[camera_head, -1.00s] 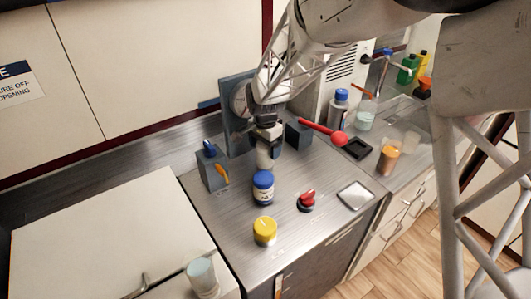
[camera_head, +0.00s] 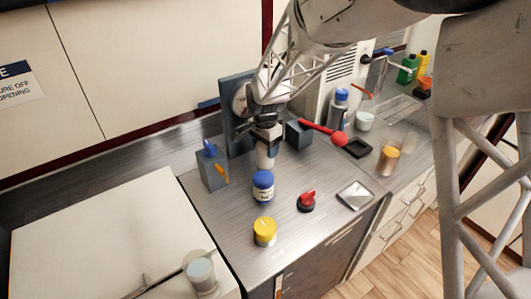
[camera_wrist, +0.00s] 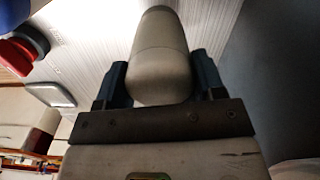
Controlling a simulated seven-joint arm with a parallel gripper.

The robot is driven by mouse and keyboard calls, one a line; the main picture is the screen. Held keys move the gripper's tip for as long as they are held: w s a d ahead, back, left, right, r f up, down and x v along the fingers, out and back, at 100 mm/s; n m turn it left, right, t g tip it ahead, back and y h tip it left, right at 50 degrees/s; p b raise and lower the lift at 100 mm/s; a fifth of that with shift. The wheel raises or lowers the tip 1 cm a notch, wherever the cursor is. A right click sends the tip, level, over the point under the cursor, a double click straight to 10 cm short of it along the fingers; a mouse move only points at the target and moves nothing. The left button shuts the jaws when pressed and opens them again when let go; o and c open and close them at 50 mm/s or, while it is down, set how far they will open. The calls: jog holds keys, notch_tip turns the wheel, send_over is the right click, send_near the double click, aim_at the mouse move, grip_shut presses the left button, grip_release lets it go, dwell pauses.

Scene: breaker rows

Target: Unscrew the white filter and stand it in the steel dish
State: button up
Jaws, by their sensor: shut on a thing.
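The white filter (camera_head: 265,158) is a pale cylinder in front of the grey upright panel (camera_head: 236,125). My gripper (camera_head: 267,134) is above it and shut on its upper part. In the wrist view, the filter (camera_wrist: 162,50) stands between the two dark fingers, one on each side. Whether its far end is still joined to a fitting is hidden. The steel dish (camera_head: 355,195) is a shallow square at the counter's front right, apart from my gripper, and looks empty. It also shows at the left of the wrist view (camera_wrist: 50,94).
A blue-lidded jar (camera_head: 263,187) stands close in front of the filter. A red knob (camera_head: 307,201) lies between jar and dish; a yellow-lidded jar (camera_head: 265,231) is nearer the front. A red-ended lever (camera_head: 325,132) reaches out at the right. A grey block (camera_head: 212,168) stands left.

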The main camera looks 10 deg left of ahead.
jog(key=n, duration=0.8)
jog(key=shift+n, duration=0.4)
jog(key=n, duration=0.4)
jog(key=shift+n, duration=2.1)
jog(key=o, duration=0.8)
